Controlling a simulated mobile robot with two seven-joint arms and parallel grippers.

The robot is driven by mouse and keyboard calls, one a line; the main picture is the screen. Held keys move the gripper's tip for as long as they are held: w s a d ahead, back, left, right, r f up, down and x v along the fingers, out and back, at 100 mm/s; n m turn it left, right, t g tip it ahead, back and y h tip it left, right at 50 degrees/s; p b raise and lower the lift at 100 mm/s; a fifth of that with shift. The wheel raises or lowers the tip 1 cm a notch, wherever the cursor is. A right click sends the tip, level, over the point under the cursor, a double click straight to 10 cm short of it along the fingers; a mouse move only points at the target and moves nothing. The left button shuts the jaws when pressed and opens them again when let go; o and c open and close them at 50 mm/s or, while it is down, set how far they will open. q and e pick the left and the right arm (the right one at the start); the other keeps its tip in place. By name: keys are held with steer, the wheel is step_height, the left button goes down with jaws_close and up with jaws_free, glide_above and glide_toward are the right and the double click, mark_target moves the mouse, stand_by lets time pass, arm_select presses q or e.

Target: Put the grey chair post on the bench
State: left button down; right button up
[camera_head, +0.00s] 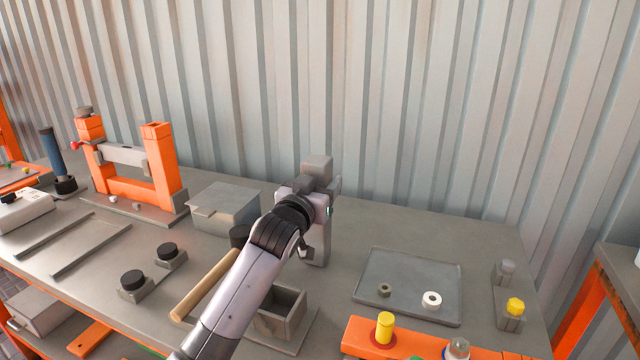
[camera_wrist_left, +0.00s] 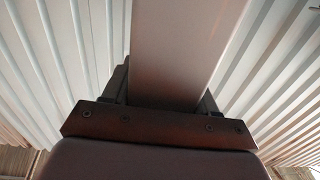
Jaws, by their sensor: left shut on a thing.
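The grey chair post (camera_head: 319,168) is a square-section bar, upright above the back part of the bench (camera_head: 400,225) in the head view. My left gripper (camera_head: 322,200) is shut on it. The arm and wrist hide part of the post, and its lower part (camera_head: 320,248) shows below the gripper. I cannot tell whether its lower end touches the bench. In the left wrist view the post (camera_wrist_left: 183,50) runs up from between the jaws (camera_wrist_left: 165,92). My right gripper is in neither view.
A grey tray (camera_head: 400,262) with two small rings lies right of the post. An open box (camera_head: 283,312) and a wooden handle (camera_head: 203,285) are near my arm. An orange frame (camera_head: 130,190) and lidded box (camera_head: 225,203) stand left. A corrugated wall (camera_head: 420,100) closes the back.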

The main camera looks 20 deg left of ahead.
arm_select(q)
steer(key=shift+c, duration=1.6)
jaws_free()
steer(key=shift+f, duration=0.1)
steer(key=shift+s, duration=0.1)
steer(key=s, duration=1.1)
steer(key=shift+s+a, duration=0.2)
steer(key=shift+s, duration=0.2)
